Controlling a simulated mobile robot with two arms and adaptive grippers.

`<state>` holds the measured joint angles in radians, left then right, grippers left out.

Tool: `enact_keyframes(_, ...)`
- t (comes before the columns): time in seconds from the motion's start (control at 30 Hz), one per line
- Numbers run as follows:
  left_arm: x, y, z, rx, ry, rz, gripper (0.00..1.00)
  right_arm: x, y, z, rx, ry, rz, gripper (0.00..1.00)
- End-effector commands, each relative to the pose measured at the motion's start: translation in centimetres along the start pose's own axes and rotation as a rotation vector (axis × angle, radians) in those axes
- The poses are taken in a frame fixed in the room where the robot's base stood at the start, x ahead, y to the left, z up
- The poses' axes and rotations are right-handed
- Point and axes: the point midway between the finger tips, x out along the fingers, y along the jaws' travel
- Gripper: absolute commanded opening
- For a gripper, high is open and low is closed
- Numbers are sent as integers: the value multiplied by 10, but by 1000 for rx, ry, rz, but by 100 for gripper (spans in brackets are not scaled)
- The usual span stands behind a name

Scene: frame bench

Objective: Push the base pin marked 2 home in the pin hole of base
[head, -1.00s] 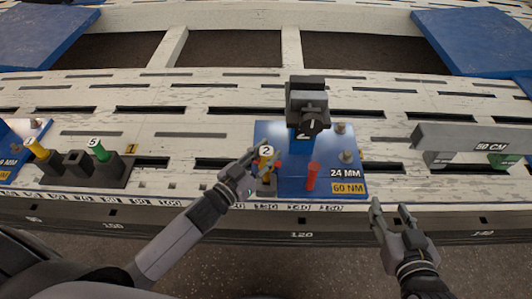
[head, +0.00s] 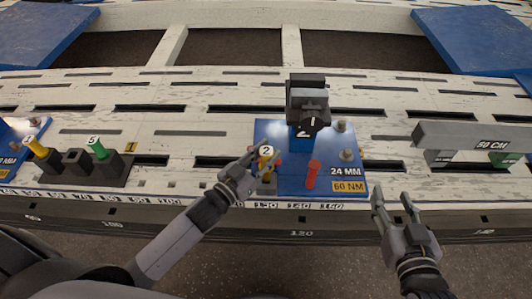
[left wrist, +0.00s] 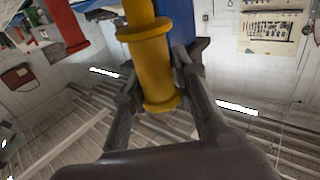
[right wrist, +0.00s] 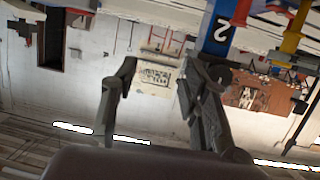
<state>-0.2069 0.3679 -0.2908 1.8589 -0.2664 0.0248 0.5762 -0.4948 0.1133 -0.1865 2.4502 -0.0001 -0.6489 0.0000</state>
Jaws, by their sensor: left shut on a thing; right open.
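The yellow base pin marked 2 (head: 266,152) stands about upright at the front left of the blue base (head: 290,182). My left gripper (head: 260,160) is shut on it. In the left wrist view the yellow pin (left wrist: 155,65), with its collars, sits between the fingers. A dark block (head: 267,187) lies just below the pin on the base's front left. The pin's lower end and the hole are hidden, so I cannot tell how deep it sits. My right gripper (head: 395,200) is open and empty in front of the bench, right of the base.
A red pin (head: 311,175) stands on the base, right of the yellow one. A dark clamp-like part (head: 307,97) rises at the base's back. A dark holder (head: 85,172) with a yellow and a green pin is at the left. A grey bar (head: 470,138) is at the right.

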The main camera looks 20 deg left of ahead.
Motion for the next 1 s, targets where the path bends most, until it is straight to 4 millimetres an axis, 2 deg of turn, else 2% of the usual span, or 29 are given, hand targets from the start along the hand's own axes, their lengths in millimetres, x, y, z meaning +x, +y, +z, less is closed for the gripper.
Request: enact_keyframes(1.0,0,0,8,0,3,1,0,2,-4,-25,3,131,-8,41)
